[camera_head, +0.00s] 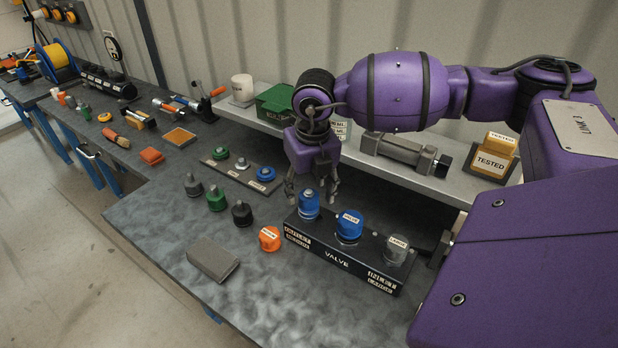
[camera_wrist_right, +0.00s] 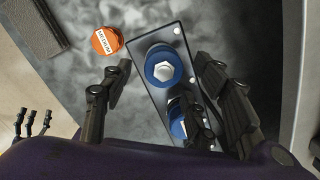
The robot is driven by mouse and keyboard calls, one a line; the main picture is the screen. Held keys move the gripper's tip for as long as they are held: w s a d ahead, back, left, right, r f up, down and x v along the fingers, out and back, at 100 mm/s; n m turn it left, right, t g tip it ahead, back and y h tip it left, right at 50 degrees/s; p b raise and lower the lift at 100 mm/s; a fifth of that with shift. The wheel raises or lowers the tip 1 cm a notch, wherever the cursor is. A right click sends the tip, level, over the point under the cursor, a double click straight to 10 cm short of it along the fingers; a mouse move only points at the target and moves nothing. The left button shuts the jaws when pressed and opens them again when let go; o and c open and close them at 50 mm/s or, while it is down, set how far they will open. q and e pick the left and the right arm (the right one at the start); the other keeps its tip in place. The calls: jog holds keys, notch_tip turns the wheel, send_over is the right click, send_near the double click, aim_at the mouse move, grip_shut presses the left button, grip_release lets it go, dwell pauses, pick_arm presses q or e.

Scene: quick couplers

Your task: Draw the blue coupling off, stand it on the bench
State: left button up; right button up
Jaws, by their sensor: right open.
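A dark valve block (camera_head: 335,262) lies on the bench with a blue coupling (camera_head: 309,206) standing upright at its left end. This coupling has a silver hex top, seen from above in the right wrist view (camera_wrist_right: 163,68). A wider blue piece with a white label (camera_head: 349,228) sits mid-block, and a grey piece (camera_head: 398,250) at its right end. My right gripper (camera_head: 312,188) points down over the left coupling, open. In the right wrist view its fingers (camera_wrist_right: 164,64) are on either side, apart from the coupling. Dark fingers at that view's left edge look like my left gripper (camera_wrist_right: 33,122).
An orange cap (camera_head: 269,239) and a grey block (camera_head: 213,258) lie left of the valve block. Several loose couplings, including a green one (camera_head: 216,198), stand farther left. A plate (camera_head: 244,176) with fittings lies behind them. The front bench surface is clear.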

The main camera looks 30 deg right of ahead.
aim_at(308, 196)
jog(key=f, duration=0.5)
jog(key=shift+w, duration=0.35)
jog(key=c, duration=1.3)
